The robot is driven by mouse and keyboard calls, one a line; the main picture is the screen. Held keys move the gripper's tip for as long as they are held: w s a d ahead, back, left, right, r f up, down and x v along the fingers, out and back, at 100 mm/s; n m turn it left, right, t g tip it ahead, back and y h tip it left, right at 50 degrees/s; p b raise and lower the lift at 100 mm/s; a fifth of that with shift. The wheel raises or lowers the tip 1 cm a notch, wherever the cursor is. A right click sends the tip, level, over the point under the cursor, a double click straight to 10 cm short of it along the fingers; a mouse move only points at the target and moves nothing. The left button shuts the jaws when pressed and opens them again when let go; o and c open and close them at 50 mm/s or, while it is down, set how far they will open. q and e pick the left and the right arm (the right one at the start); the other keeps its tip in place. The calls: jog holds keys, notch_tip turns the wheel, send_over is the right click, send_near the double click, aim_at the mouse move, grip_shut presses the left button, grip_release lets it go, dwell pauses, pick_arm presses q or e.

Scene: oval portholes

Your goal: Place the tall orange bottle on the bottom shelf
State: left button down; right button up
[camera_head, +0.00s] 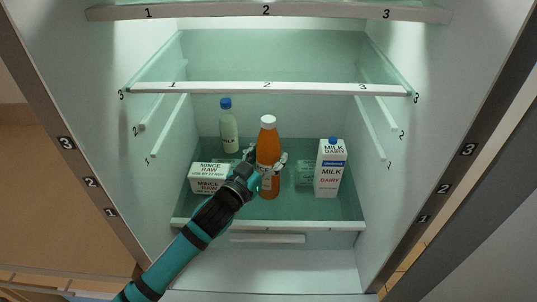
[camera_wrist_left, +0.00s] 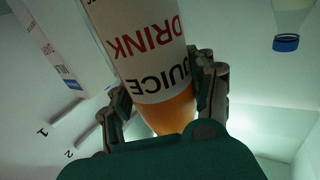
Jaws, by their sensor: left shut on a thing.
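The tall orange bottle (camera_head: 268,140) with a white cap is upright inside the fridge, over the bottom shelf (camera_head: 290,226). I cannot tell whether its base touches the shelf. My left gripper (camera_head: 266,168) reaches in from the lower left and is shut around the bottle's lower half. In the left wrist view the bottle (camera_wrist_left: 145,45), labelled JUICE DRINK, sits between the two fingers of the left gripper (camera_wrist_left: 163,85). My right gripper is in neither view.
A milk carton (camera_head: 329,172) stands to the right of the bottle. Mince packs (camera_head: 208,178) are stacked at the left, and a blue-capped bottle (camera_head: 229,132) stands behind. The middle shelf (camera_head: 230,88) is above. Front shelf space between bottle and rim is clear.

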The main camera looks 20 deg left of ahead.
pick_arm(q)
jog(key=c, duration=0.8)
grip_release()
jog(key=shift+f, duration=0.15)
jog(key=o, duration=0.4)
jog(key=shift+s, duration=0.1)
jog(key=shift+b+v, duration=1.3)
jog(key=shift+v, duration=4.7)
